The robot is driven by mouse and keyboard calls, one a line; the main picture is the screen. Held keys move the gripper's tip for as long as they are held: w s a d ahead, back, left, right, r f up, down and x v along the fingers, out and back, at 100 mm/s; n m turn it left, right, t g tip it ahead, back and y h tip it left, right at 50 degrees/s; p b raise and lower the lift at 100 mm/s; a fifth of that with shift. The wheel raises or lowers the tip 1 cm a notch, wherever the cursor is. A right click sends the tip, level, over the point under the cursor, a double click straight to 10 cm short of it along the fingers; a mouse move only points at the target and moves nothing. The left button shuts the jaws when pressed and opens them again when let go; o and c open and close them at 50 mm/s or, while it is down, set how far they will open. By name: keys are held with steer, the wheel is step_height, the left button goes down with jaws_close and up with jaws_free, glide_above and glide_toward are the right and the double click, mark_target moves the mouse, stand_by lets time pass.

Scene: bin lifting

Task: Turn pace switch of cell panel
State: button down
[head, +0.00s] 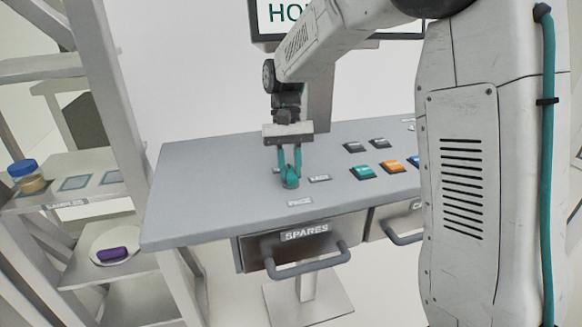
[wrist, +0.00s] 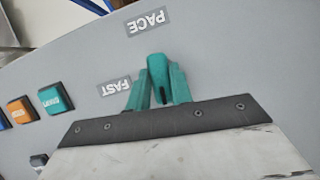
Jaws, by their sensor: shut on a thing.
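The cell panel (head: 210,185) is a grey tabletop with labels and buttons. My gripper (head: 290,172) points down at its front left part, its teal fingers closed on the pace switch (head: 289,183), a small teal knob mostly hidden between them. In the wrist view the teal fingers (wrist: 157,85) meet around the knob, so its pointer direction is hard to tell. The PACE label (wrist: 146,22) lies just beyond the fingertips, and the FAST label (wrist: 115,87) lies to their left. In the head view the PACE label (head: 300,202) is in front of the knob.
Teal (head: 363,171) and orange (head: 391,166) buttons sit to the right, with dark buttons behind them. A SPARES drawer (head: 292,248) with a protruding handle is below the front edge. A shelf (head: 75,187) with a blue-lidded jar (head: 28,178) stands at left.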

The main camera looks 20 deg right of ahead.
mark_target(293, 176)
steer(key=shift+n, duration=0.6)
steer(key=c, duration=1.2)
jaws_free()
steer(key=shift+c, duration=0.2)
steer(key=shift+r, duration=0.25)
steer(key=r, duration=0.3)
steer(key=shift+s+r, duration=0.15)
steer(key=shift+s, duration=0.2)
steer(key=s+r, duration=0.1)
steer(key=s, duration=1.4)
steer(key=shift+s, duration=0.15)
steer(key=shift+r, duration=0.1)
